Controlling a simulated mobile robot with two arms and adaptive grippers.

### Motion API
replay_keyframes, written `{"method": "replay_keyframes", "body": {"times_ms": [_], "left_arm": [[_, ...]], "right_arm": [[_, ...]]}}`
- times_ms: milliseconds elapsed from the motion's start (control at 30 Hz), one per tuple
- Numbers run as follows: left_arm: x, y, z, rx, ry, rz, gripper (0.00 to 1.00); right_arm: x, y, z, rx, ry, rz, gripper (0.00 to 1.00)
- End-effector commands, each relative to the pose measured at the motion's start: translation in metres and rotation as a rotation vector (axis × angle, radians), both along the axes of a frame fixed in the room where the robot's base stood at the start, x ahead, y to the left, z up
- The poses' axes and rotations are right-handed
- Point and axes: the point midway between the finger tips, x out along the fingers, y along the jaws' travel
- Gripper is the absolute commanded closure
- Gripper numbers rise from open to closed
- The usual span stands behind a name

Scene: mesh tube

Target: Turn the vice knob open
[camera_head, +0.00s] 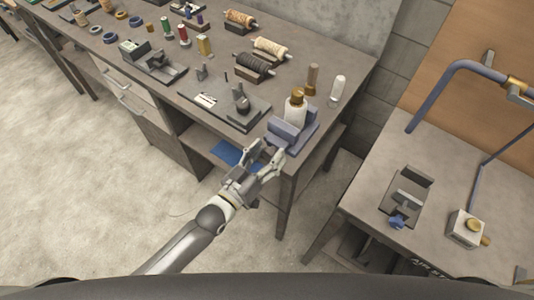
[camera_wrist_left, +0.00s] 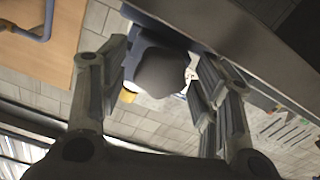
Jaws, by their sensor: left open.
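A blue vice (camera_head: 284,132) stands at the front right corner of the workbench, with a white bottle with a gold cap (camera_head: 295,112) between or behind its jaws; I cannot tell which. My left gripper (camera_head: 264,155) is open just in front of the vice, at the bench edge. In the left wrist view, a dark grey rounded knob (camera_wrist_left: 160,72) lies between the spread fingers, in front of the blue vice body (camera_wrist_left: 172,34). Contact between fingers and knob is not clear. My right gripper is not in view.
The workbench (camera_head: 205,75) carries spools, a black-based tool and small parts behind the vice. Another table (camera_head: 440,165) at right holds a grey clamp with a blue knob (camera_head: 397,222). Floor at left is clear.

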Motion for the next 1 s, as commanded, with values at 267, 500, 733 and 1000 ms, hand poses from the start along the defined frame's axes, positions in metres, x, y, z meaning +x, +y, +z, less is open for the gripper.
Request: {"method": "replay_keyframes", "body": {"times_ms": [267, 500, 733, 1000], "left_arm": [[-0.014, 0.01, -0.001, 0.003, 0.002, 0.0, 0.42], [-0.054, 0.039, -0.001, 0.003, 0.003, 0.0, 0.42], [-0.085, 0.062, -0.001, 0.003, 0.002, 0.0, 0.42], [-0.097, 0.071, 0.0, 0.0, 0.0, 0.0, 0.42]], "right_arm": [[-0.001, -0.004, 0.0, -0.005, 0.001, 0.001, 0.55], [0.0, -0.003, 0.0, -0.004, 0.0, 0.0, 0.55], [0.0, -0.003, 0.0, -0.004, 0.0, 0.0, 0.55], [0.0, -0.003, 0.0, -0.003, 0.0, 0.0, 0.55]]}}
